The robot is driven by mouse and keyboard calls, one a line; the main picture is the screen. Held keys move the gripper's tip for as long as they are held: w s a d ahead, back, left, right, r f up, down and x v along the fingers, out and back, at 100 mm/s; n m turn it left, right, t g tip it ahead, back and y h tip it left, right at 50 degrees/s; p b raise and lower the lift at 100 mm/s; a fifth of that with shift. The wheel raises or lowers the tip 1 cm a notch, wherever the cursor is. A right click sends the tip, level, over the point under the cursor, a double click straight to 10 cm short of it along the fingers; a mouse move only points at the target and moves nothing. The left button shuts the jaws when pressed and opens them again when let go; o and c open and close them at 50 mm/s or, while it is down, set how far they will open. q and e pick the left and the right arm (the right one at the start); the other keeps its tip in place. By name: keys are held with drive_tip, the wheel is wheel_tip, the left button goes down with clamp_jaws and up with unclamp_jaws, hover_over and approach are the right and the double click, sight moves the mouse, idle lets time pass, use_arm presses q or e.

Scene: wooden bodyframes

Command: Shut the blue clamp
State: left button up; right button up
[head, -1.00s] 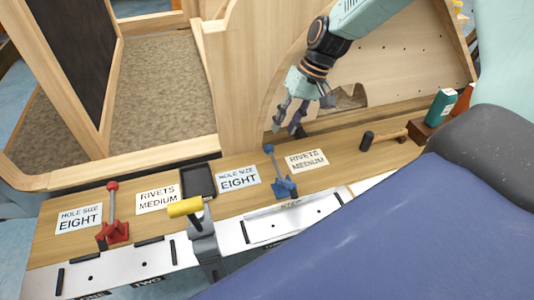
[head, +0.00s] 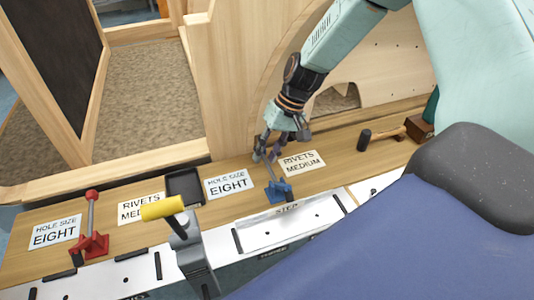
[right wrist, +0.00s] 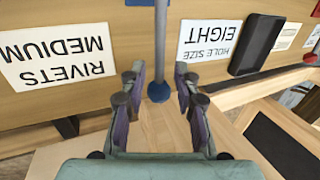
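The blue clamp (head: 279,190) stands on the wooden bench between the HOLE SIZE EIGHT and RIVETS MEDIUM cards. Its grey lever stands up, leaning toward my right gripper (head: 267,151), which hides its top end in the head view. In the right wrist view the lever's blue ball end (right wrist: 158,92) lies between the two spread fingers of my right gripper (right wrist: 160,88), with a gap on each side. The right gripper is open and holds nothing. My left gripper is not in view.
A red clamp (head: 95,243) and a nearer yellow-handled clamp (head: 163,207) stand to the left. A black tray (head: 184,186) lies on the bench. A mallet (head: 382,136) lies to the right. A tall wooden frame (head: 228,80) rises behind the bench.

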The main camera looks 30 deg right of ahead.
drive_tip(key=shift+a, duration=0.15)
drive_tip(key=shift+w+d+f, duration=0.15)
drive_tip(key=shift+w+d, duration=0.05)
drive_tip(key=shift+d, duration=0.05)
drive_tip(key=shift+c, duration=1.1)
drive_tip(key=shift+s+a, duration=0.15)
clamp_jaws()
